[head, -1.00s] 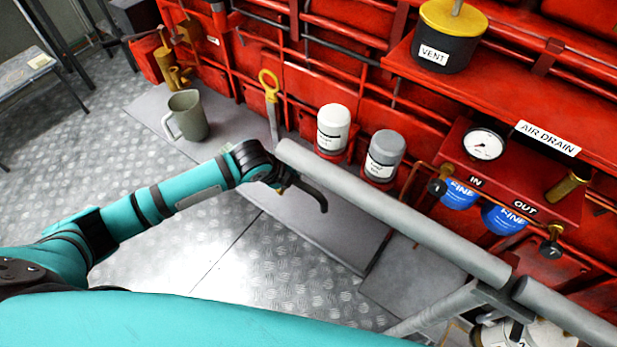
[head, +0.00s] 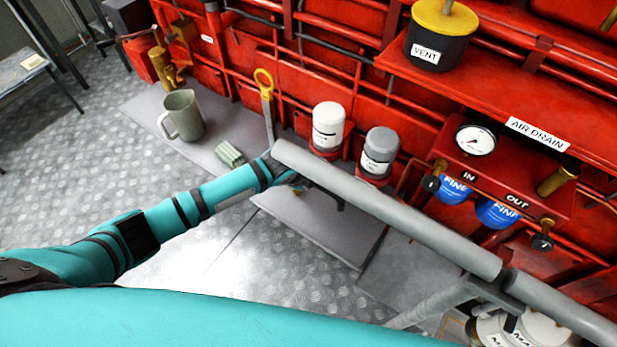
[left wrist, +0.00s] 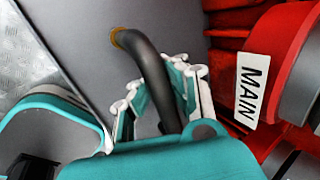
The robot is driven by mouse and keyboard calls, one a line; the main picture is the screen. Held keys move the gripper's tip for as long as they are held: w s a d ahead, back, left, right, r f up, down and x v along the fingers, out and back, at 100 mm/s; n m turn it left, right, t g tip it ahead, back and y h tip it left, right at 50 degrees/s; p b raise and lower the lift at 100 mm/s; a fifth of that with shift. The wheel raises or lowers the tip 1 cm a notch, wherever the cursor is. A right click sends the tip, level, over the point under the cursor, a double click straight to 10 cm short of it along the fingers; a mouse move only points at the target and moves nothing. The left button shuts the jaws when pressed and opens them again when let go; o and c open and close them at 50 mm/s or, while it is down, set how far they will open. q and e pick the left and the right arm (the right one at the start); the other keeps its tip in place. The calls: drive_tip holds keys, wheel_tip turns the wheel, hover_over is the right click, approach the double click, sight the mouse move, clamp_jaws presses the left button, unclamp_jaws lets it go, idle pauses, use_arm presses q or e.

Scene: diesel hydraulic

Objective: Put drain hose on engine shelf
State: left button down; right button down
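The drain hose (left wrist: 150,72) is a dark, bent tube with a brass end at the upper left of the left wrist view. My left gripper (left wrist: 160,88) has its white-and-teal fingers on both sides of the hose and is shut on it. A red shelf (head: 480,105) juts from the engine at upper right. Which surface is the engine shelf is not marked. My right gripper is not in view.
The grey rail (head: 400,215) runs diagonally across the right half. White (head: 328,127) and grey (head: 379,152) canisters stand behind it. A jug (head: 183,115) and a ribbed green-grey object (head: 230,153) are on the grey floor plate. A red housing labelled MAIN (left wrist: 252,88) is right of my gripper.

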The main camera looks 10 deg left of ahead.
use_arm(q)
drive_tip(key=c, duration=1.4)
unclamp_jaws()
drive_tip(key=shift+f, duration=0.1)
drive_tip(key=shift+a+r, duration=0.1)
drive_tip(key=shift+r, duration=0.15)
drive_tip(key=v, duration=1.2)
drive_tip(key=shift+p, duration=0.35)
drive_tip(key=shift+f, duration=0.1)
